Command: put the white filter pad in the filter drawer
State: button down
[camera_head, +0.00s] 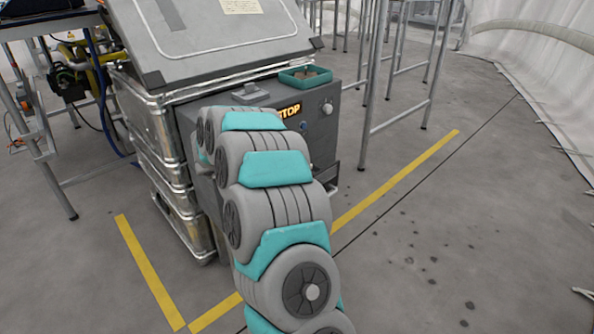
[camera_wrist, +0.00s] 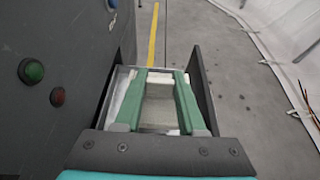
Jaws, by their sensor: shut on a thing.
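The filter drawer (camera_wrist: 200,88) stands open from the grey cabinet in the wrist view, with a dark front panel at right and a pale metal wall at left. My gripper (camera_wrist: 160,80) reaches down into it with two green fingers set apart. The fingers are shut on the white filter pad (camera_wrist: 158,92), pale between them and within the drawer outline. Whether the pad touches the drawer floor cannot be told. In the head view my arm hides the gripper and pad; only a dark edge of the drawer (camera_head: 333,187) shows.
The grey cabinet (camera_head: 322,130) has a lit STOP sign and a teal tray (camera_head: 305,76) on top. Green (camera_wrist: 31,71) and red (camera_wrist: 57,96) buttons are on its face.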

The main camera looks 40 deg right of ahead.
notch_tip(320, 180, down, 6)
jog(key=shift+d+f, duration=0.1)
jog(key=shift+w+d+r+p, duration=0.2)
jog(key=shift+w+d+p, duration=0.1)
jog(key=shift+d, duration=0.1)
jog(key=shift+w+d+f+p, duration=0.3)
jog(key=shift+w+d, duration=0.1)
jog(key=shift+d, duration=0.2)
jog(key=shift+w+d+f+p, duration=0.2)
jog(key=shift+w+d+p, duration=0.15)
jog(key=shift+d, duration=0.25)
jog(key=shift+f, duration=0.15)
jog(key=shift+f+b, duration=0.2)
jog(key=shift+b, duration=0.25)
jog(key=c, duration=0.5)
grip_release()
jog(key=shift+r, duration=0.15)
